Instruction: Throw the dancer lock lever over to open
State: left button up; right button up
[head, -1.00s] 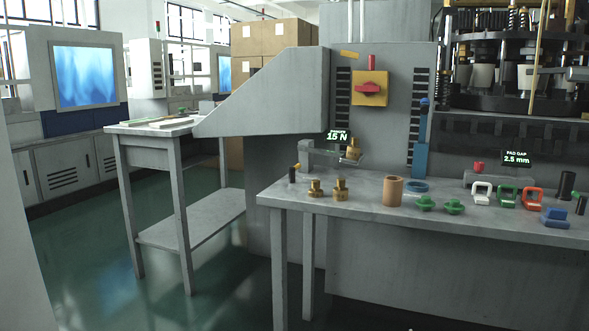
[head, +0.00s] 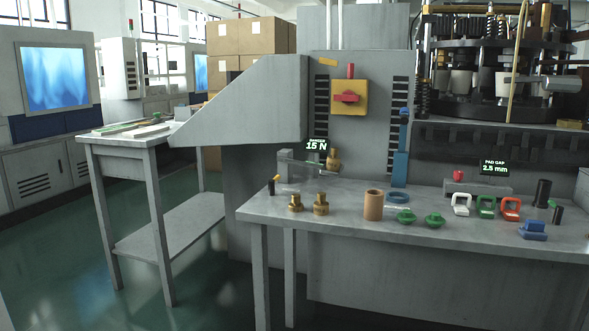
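A grey bracket with a horizontal arm (head: 297,159) stands at the back left of the bench, beside a small display reading 15 N (head: 317,145). A brass weight (head: 334,160) is at the arm's right end. A small upright black piece with a yellow tip (head: 271,187) stands at the bench's left end. A blue upright handle (head: 402,150) rises by the slotted panel. No label shows which of these is the dancer lock lever, so I cannot tell its position. Neither of my grippers is in view.
Brass weights (head: 296,202), a tan cylinder (head: 373,205), a blue ring (head: 397,197), green knobs (head: 406,216) and coloured clamps (head: 485,206) stand on the bench (head: 342,222). A red switch on a yellow plate (head: 347,97) is above. A side table (head: 152,139) stands left; green floor is open.

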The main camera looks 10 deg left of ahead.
aim_at(271, 183)
jog(key=i+j+z, duration=0.15)
jog(key=z, duration=0.2)
jog(key=i+j+z, duration=0.65)
jog(key=k+l, duration=0.05)
jog(key=k, duration=0.05)
